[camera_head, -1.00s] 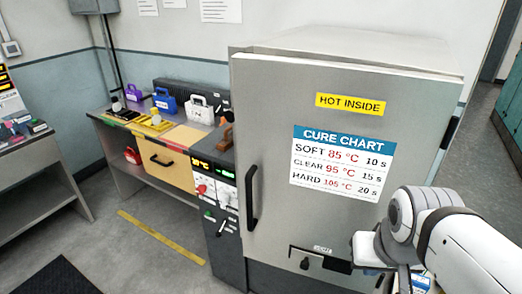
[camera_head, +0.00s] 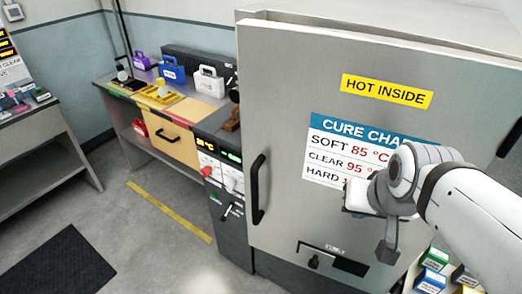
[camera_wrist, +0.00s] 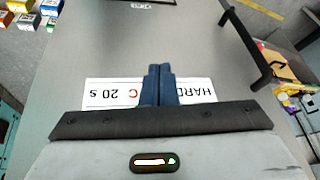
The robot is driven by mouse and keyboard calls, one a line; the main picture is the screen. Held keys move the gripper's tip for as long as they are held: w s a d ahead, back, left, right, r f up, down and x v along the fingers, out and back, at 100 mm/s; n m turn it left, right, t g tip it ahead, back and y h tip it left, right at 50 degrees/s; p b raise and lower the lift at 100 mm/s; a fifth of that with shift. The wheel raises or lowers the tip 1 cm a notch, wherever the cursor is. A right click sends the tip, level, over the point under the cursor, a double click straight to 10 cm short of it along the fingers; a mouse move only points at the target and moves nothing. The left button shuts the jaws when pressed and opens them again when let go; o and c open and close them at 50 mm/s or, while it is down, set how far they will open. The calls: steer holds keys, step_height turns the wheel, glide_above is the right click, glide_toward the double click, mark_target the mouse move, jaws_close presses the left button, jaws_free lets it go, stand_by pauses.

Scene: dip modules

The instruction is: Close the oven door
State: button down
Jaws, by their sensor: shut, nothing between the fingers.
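The oven door (camera_head: 285,130) is a large grey panel with a yellow HOT INSIDE label, a cure chart (camera_head: 325,160) and a black upright handle (camera_head: 259,190) at its left side. In the head view my arm hides the fingertips and part of the chart.
A dark control panel (camera_head: 216,180) adjoins the door's left side. A workbench (camera_head: 185,110) with coloured cases stands at back left. Small coloured boxes (camera_head: 433,258) sit at the lower right.

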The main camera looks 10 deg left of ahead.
steer(key=w+a+m+t+y+b, duration=0.2)
steer(key=w+a+t+b, duration=0.1)
steer(key=a, duration=0.5)
steer(key=w+a+r+m+t+y+b, duration=0.1)
steer(key=w+a+m+t+y+b, duration=0.1)
steer(key=w+a+b, duration=0.3)
steer(key=w+a+m+t+y+b, duration=0.1)
steer(key=w+a+t+b, duration=0.4)
steer(key=a, duration=0.6)
steer(key=shift+r+m+y+b, duration=0.3)
steer(key=shift+m+y+b, duration=0.1)
steer(key=shift+m+b, duration=0.35)
steer(key=a+f+m+t+h+b, duration=0.2)
steer(key=a+m+t+b, duration=0.1)
steer(key=a+m+b, duration=0.15)
steer(key=m+h+b, duration=0.8)
steer(key=m+h, duration=0.1)
steer(key=m, duration=0.1)
glide_toward(253, 161)
steer(key=b+x, duration=0.1)
steer(key=x, duration=0.5)
steer(key=shift+w+r, duration=0.15)
steer(key=shift+w, duration=0.2)
